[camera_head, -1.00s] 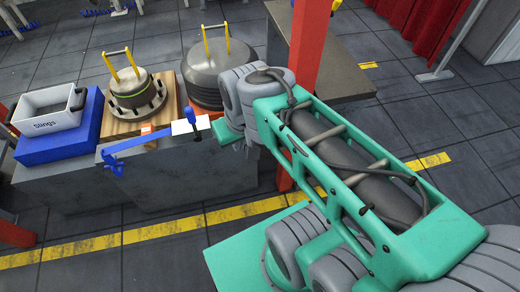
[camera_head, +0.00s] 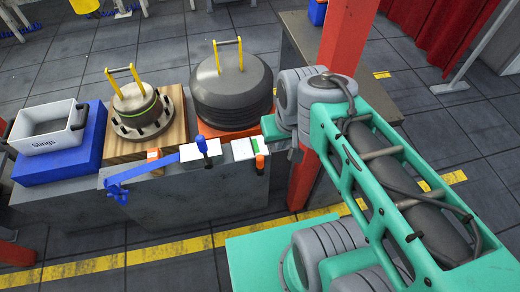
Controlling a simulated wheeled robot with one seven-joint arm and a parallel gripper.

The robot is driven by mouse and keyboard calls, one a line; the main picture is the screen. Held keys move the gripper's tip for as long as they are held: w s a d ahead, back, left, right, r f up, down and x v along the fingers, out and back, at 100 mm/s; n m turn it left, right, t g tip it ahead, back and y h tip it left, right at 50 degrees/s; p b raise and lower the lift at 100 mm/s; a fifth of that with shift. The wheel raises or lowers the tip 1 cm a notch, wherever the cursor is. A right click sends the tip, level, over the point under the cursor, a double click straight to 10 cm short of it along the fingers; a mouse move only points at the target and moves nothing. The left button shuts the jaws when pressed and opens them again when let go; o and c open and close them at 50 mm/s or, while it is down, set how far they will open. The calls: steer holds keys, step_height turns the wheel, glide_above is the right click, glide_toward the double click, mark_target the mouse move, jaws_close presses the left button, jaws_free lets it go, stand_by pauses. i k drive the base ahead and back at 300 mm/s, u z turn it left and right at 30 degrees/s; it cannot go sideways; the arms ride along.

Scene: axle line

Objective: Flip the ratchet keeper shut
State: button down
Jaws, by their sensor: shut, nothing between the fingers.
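I cannot tell for sure which part is the ratchet keeper. A blue-handled lever (camera_head: 202,146) stands upright on a white plate (camera_head: 198,157) at the bench's front edge. To its right is a white and green plate (camera_head: 243,150) with an orange-handled piece (camera_head: 260,163) at its right side. A blue strap or bar (camera_head: 142,172) runs left from the blue-handled lever along the front edge. My gripper (camera_head: 281,146) is shut and empty, just right of the white and green plate. My wrist partly hides it, and I cannot tell whether it touches anything.
A stepped metal part with a yellow handle (camera_head: 134,109) sits on a wooden board, and a larger grey dome (camera_head: 231,90) stands beside it. A Slings bin (camera_head: 46,127) rests on a blue block at left. A red post (camera_head: 345,45) stands close behind my arm.

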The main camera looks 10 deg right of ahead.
mark_target(260, 171)
steer(key=z, duration=0.55)
steer(key=k, duration=1.2)
steer(key=u, duration=0.5)
steer(key=i, duration=0.9)
steer(key=u, duration=0.65)
steer(key=i, duration=0.4)
steer(key=z, duration=0.05)
